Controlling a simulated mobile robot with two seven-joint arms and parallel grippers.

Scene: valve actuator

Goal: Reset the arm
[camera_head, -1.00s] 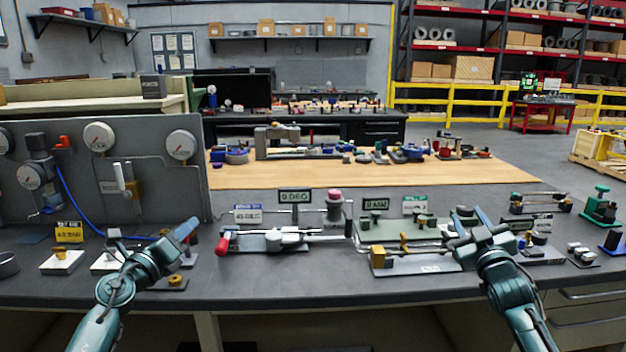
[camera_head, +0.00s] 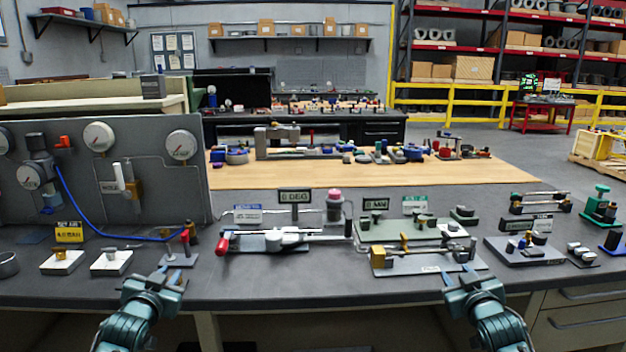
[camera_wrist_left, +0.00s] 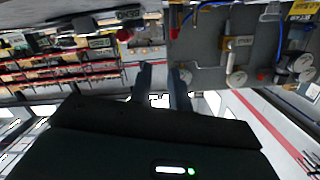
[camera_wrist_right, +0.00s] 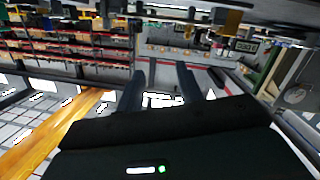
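A white valve actuator (camera_head: 285,238) with a red-ended handle (camera_head: 223,241) and a long thin arm sits on a grey plate mid-bench. A small display (camera_head: 295,196) behind it reads what looks like 0 DEG. My left gripper (camera_head: 163,277) is at the bench's front edge, left of the actuator and apart from it. My right gripper (camera_head: 465,275) is at the front edge to the right, in front of a slide fixture (camera_head: 420,262). Both are empty; in the left wrist view (camera_wrist_left: 162,85) and right wrist view (camera_wrist_right: 160,85) the fingers are apart.
A gauge panel (camera_head: 110,200) with a blue hose stands at the left. Small white blocks (camera_head: 112,262) and a stand with a red knob (camera_head: 183,250) are near my left gripper. More fixtures (camera_head: 525,250) stand right. Bare bench lies in front of the actuator.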

